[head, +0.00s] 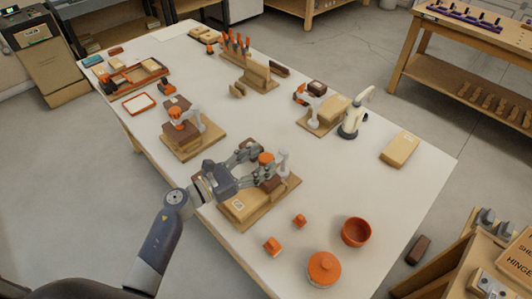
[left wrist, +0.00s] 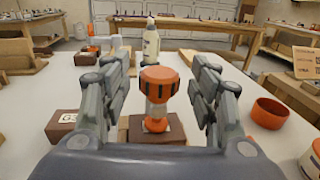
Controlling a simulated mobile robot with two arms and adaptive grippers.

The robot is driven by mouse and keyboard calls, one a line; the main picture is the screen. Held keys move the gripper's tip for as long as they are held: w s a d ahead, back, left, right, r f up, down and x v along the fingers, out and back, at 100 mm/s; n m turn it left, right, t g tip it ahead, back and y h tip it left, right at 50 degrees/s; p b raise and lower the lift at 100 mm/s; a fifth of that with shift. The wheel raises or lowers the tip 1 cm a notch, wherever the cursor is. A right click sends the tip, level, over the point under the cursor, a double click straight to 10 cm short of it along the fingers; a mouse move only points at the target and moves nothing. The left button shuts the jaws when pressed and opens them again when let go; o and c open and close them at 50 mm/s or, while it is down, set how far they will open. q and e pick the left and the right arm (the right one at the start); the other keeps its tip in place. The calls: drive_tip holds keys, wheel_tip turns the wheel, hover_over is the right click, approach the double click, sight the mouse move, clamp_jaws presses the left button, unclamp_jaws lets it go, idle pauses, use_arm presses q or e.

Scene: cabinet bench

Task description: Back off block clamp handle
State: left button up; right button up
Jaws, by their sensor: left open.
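The nearest block clamp stands on a wooden base board (head: 240,213) at the front of the bench, with an orange handle knob (head: 266,158) on top. In the left wrist view the orange knob (left wrist: 159,82) stands upright in the middle, above an orange collar (left wrist: 156,124). My left gripper (head: 257,163) is open, its fingers on either side of the knob. Gaps show between the knob and both fingers (left wrist: 160,92). The gripper hides part of the clamp and its dark block in the head view. My right gripper is not in view.
Two similar clamp stations (head: 187,142) stand farther back. A white bottle (head: 354,118) stands beyond the clamp. An orange bowl (head: 356,232), a round orange-topped container (head: 323,268) and small orange pieces (head: 272,246) lie at front right.

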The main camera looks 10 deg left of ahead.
use_arm(q)
drive_tip(key=shift+x, duration=1.25)
drive_tip(key=c, duration=1.1)
drive_tip(key=shift+n+t+y+p, duration=0.3)
drive_tip(key=shift+n+t+y, duration=0.5)
drive_tip(key=shift+y, duration=0.1)
